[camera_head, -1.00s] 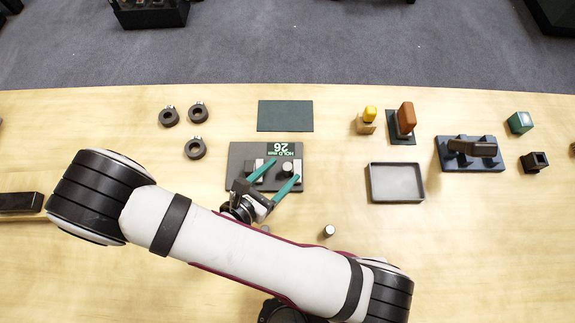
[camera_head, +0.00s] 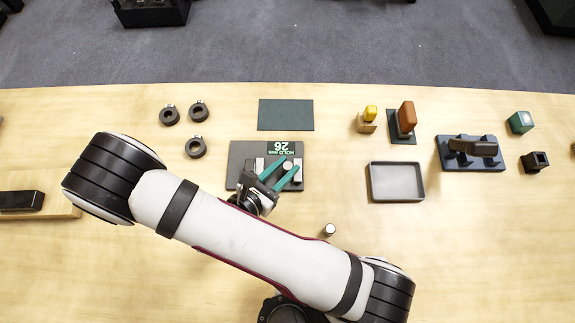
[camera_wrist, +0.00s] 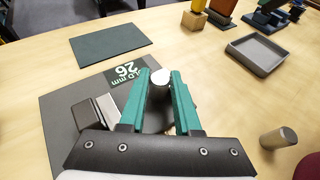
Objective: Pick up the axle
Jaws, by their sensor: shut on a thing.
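The axle (camera_head: 287,166) is a short metal cylinder at the dark plate marked "26 mm". It also shows in the wrist view (camera_wrist: 160,78), upright with its pale round top visible. My gripper (camera_head: 288,165), with green fingers, is shut on the axle, one finger on each side. The fingers also show in the wrist view (camera_wrist: 160,86). The axle's lower end is partly hidden, so I cannot tell whether it touches the plate (camera_head: 240,152). A grey block (camera_wrist: 98,119) on the plate lies left of the fingers.
Another short cylinder (camera_head: 328,231) stands on the table, right of my gripper. A shallow grey tray (camera_head: 397,199) is to the right. A dark green mat (camera_head: 285,115) lies behind the plate. Several dark collars (camera_head: 195,147) are at the left. Open table lies in front of the tray.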

